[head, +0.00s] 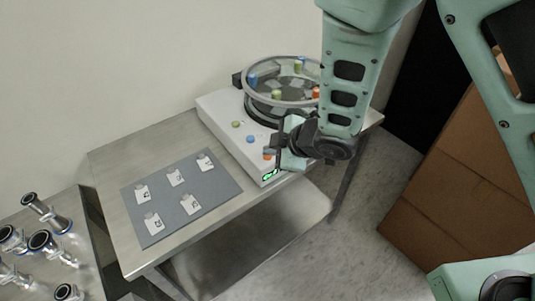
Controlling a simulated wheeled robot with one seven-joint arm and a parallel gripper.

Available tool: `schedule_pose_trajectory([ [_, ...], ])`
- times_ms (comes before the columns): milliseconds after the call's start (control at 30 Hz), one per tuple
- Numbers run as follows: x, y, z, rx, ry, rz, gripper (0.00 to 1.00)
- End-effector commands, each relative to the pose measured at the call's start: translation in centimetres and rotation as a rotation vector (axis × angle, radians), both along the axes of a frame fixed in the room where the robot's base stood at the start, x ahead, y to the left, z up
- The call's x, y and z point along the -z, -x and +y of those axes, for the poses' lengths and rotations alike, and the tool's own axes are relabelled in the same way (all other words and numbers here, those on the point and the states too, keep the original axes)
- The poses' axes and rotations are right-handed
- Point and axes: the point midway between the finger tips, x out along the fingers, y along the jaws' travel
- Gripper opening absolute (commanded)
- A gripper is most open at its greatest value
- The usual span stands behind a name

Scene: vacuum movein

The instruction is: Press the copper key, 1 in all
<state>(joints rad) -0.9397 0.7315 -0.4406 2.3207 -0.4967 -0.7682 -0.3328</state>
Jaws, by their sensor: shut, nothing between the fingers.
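A white box-shaped device (218,112) stands on the metal table, with a round glass-topped chamber on it. On its sloping front top are a green key (236,124), a blue key (250,139) and an orange-copper key (267,156), in a row. The copper key is the nearest of the row, by the lit green display (270,175). My gripper (283,160) is shut and empty, just right of the copper key. It hides part of the device's right side. I cannot tell whether it touches the key.
The chamber's ring (240,85) holds several coloured pieces. A grey mat (165,205) with several white labelled cards lies on the table's left. Metal pipe fittings (45,240) stand at lower left. Brown cartons (445,190) stand at right.

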Motion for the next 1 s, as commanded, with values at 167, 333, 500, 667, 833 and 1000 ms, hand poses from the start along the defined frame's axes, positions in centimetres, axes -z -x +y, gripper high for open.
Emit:
schedule_pose_trajectory([
  [167, 0.1, 0.0, 0.0, 0.001, 0.002, 0.001, 0.00],
  [333, -0.4, 0.0, 0.0, 0.001, 0.002, 0.001, 0.00],
  [500, -1.4, 0.0, -0.1, 0.000, 0.001, 0.001, 0.00],
  [667, -1.8, 0.0, 0.0, -0.001, 0.002, 0.000, 0.00],
  [833, -1.7, 0.0, 0.0, -0.001, 0.002, 0.000, 0.00],
  [1000, -2.0, 0.0, 0.0, 0.000, 0.001, 0.001, 0.00],
])
